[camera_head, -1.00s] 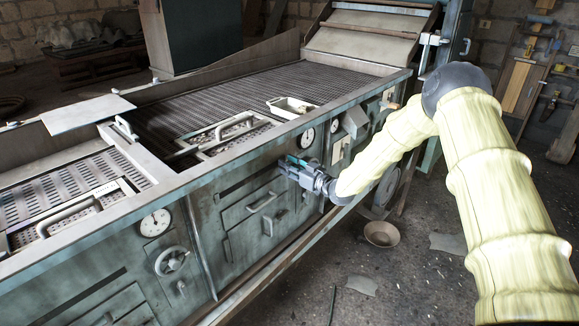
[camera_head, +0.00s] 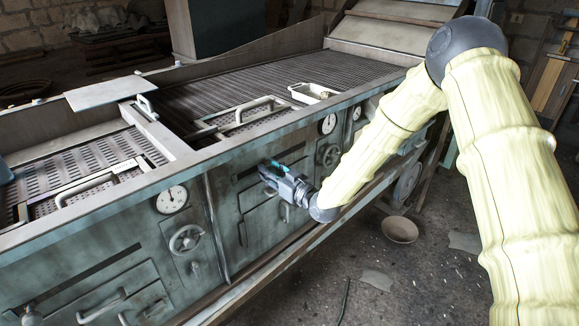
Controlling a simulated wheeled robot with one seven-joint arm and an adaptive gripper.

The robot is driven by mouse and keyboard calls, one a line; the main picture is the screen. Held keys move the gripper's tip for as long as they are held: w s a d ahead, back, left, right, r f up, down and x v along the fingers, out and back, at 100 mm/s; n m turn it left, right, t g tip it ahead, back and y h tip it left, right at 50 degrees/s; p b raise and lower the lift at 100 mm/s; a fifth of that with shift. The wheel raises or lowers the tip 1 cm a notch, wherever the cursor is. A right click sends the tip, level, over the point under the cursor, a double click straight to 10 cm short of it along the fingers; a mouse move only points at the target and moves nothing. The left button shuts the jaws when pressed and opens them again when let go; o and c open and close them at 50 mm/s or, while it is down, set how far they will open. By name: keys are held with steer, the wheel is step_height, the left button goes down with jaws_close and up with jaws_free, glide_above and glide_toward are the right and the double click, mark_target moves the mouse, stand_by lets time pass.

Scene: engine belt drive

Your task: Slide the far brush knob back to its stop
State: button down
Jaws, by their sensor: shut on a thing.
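My gripper (camera_head: 268,172) is at the front panel of the green-grey machine (camera_head: 120,243), at the height of a dark horizontal slot (camera_head: 246,178). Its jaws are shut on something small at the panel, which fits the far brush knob. The knob itself is hidden by the fingers, so its shape and exact place in the slot cannot be seen. The slot's visible part runs left of the gripper. My cream-sleeved arm reaches in from the right.
A drawer handle (camera_head: 285,212) sits just below my gripper. A handwheel (camera_head: 329,155) and a dial gauge (camera_head: 328,124) are to its right; another gauge (camera_head: 172,199) and handwheel (camera_head: 186,239) are to its left. A bowl (camera_head: 400,229) lies on the floor.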

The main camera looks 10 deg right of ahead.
steer(key=s+a, duration=0.2)
steer(key=a, duration=0.1)
steer(key=s+a+b, duration=0.1)
steer(key=s+a, duration=0.1)
steer(key=shift+a, duration=0.2)
steer(key=c, duration=1)
jaws_free()
steer(key=shift+a, duration=0.15)
steer(key=shift+c, duration=0.2)
steer(key=shift+d, duration=0.2)
steer(key=v, duration=1.1)
steer(key=shift+s+d, duration=0.15)
steer(key=shift+s, duration=0.25)
